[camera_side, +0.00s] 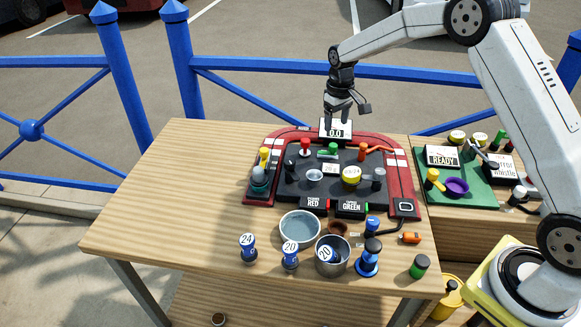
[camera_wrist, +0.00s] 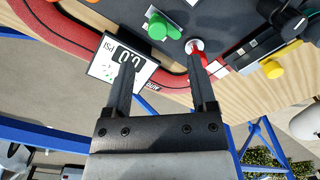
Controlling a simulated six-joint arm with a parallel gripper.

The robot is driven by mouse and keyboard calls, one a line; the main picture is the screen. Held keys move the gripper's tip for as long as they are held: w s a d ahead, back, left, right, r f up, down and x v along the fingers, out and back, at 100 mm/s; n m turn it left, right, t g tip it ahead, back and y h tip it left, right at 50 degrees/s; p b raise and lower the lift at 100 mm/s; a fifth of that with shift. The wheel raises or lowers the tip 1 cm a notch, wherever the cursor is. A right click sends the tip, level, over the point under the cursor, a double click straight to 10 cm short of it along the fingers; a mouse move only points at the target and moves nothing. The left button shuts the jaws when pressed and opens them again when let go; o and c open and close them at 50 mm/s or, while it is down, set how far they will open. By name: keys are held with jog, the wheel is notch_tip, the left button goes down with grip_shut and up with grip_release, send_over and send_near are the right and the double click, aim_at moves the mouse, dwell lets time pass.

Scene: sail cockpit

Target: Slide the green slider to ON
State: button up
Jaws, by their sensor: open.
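The green slider (camera_side: 333,148) stands at the back middle of the dark panel (camera_side: 300,185), just in front of the 0.0 display (camera_side: 336,131). My gripper (camera_side: 346,115) hangs above the back edge of the panel, near the display. In the wrist view my gripper (camera_wrist: 162,60) is open and empty, its fingers apart from the green knob.
A red knob (camera_side: 305,147) stands left of the slider; an orange lever (camera_side: 364,150) stands right of it. A yellow knob (camera_wrist: 272,69) shows in the wrist view. Bowls, including a pale blue one (camera_side: 300,228), and numbered stamps crowd the front. The table's left side is clear.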

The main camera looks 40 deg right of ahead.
aim_at(334, 145)
jog(key=shift+w+d+f, duration=0.15)
jog(key=shift+w+d, duration=0.05)
jog(key=shift+w, duration=0.05)
jog(key=shift+f, duration=0.15)
jog(key=shift+f, duration=3.75)
grip_shut()
